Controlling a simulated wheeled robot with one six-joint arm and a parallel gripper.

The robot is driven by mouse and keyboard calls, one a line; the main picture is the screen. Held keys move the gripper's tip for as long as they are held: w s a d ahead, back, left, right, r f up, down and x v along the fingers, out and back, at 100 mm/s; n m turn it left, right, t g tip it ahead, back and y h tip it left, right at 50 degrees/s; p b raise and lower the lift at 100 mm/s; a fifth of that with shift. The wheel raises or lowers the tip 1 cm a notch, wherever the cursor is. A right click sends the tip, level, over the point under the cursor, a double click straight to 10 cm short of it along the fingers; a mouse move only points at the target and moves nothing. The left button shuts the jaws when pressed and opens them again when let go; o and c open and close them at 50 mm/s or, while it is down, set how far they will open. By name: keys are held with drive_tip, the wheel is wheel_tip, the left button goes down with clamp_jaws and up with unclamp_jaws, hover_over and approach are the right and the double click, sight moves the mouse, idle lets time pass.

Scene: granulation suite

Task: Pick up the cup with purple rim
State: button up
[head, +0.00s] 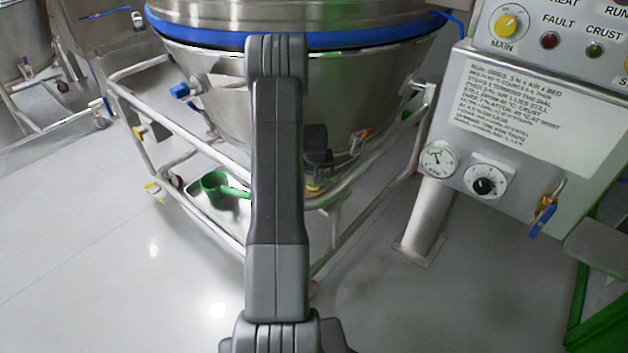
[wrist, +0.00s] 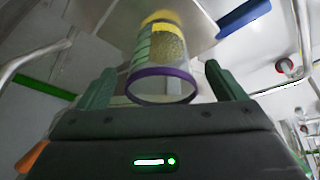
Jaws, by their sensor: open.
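The cup with the purple rim (wrist: 162,77) shows in the wrist view, a clear cup with green marks on its side, a yellow band at its far end and grainy tan contents. Its purple rim faces toward my gripper's palm. My gripper (wrist: 158,69) is open, with one dark green finger on each side of the cup. Narrow gaps show between the fingers and the cup, so it does not look clamped. In the head view I cannot make out the cup or the gripper fingers; my arm crosses the middle of that picture.
A large steel bowl with a blue band (head: 380,38) stands on a tubular frame (head: 195,215). A green scoop (head: 214,184) lies on a low tray. A control panel (head: 535,110) with gauges and a blue-handled valve (head: 543,216) is at right.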

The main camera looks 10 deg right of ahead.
drive_tip(key=shift+x, duration=0.9)
drive_tip(key=shift+r, duration=0.15)
drive_tip(key=c, duration=1.2)
drive_tip(key=shift+o, duration=0.2)
drive_tip(key=shift+r, duration=0.15)
